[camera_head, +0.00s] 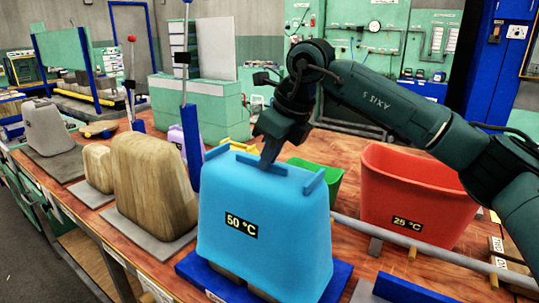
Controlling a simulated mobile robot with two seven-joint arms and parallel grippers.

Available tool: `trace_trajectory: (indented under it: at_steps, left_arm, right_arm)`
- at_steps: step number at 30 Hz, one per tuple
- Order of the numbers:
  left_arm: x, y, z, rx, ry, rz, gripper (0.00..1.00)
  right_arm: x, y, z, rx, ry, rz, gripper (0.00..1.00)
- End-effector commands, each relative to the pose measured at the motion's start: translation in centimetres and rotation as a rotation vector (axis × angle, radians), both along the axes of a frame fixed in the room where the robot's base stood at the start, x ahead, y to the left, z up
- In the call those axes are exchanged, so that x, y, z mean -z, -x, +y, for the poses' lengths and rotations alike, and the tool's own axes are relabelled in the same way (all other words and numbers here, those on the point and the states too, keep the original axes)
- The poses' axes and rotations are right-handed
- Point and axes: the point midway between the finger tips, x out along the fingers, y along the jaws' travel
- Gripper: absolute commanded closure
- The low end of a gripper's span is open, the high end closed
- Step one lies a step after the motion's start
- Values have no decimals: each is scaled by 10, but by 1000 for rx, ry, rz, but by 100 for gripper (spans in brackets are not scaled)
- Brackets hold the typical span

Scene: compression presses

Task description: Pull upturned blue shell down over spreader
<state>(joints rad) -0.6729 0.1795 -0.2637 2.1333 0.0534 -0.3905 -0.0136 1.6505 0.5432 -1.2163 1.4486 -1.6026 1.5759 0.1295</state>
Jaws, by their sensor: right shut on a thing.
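The upturned blue shell (265,215), labelled 50 °C, stands in the front centre with its narrow end up and its open rim down. It is over the spreader (243,281), of which only brownish lower parts show beneath the rim, above a blue base plate (340,278). The rest of the spreader is hidden inside the shell. My right gripper (268,158) reaches in from the right and is shut on the shell at its top, between the raised ridges. The exact grip is partly hidden. My left gripper is out of view.
A red tub (415,195) labelled 25 °C stands to the right, with a grey bar (420,250) in front. A green tub (318,180) is behind the shell. Wooden forms (153,185) and a grey form (47,128) stand left. Upright levers (185,60) rise behind.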

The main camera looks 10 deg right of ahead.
Motion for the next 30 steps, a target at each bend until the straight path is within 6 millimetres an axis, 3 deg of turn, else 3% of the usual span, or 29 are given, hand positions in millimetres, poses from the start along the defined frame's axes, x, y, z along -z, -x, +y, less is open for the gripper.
trace_trajectory:
  at_steps: [1,2,10,20,25,30]
  left_arm:
    - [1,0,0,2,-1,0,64]
    - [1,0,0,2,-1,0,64]
    - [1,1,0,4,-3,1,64]
    - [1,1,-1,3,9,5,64]
    - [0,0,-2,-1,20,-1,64]
    - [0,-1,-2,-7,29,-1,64]
  right_arm:
    - [1,0,0,0,-1,-1,100]
    - [0,0,0,0,-1,-1,91]
    - [1,0,0,0,0,0,69]
    - [2,0,0,0,2,3,68]
    - [-23,7,-7,1,0,-3,68]
    - [-61,18,-18,1,-1,-5,68]
